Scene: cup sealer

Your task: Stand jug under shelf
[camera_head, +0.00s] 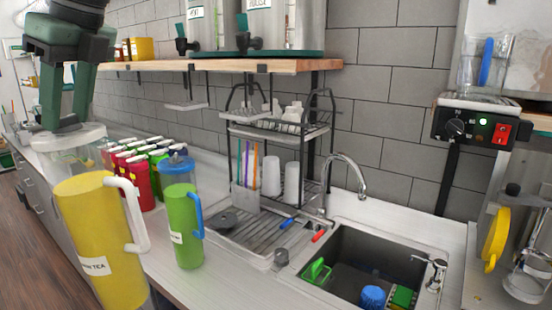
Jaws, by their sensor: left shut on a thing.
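A tall jug (97,240) with yellow contents, a white handle, a pale lid and a label reading "TEA" fills the lower left. My left gripper (62,126) comes down from above and is shut on the top of this jug, at its lid. The jug leans slightly and is in front of the counter's edge; I cannot tell whether its base touches anything. The wooden shelf (225,65) runs along the tiled wall at the upper left, with metal dispensers on it. A green jug (183,226) with a blue lid and handle stands upright on the counter. My right gripper is not in view.
Several red and green bottles (137,181) stand in rows behind the jugs. A dish rack (281,150) with cups stands by the sink (375,255). A sealer box (472,124) with a red switch is at right. Bare counter (200,283) lies before the green jug.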

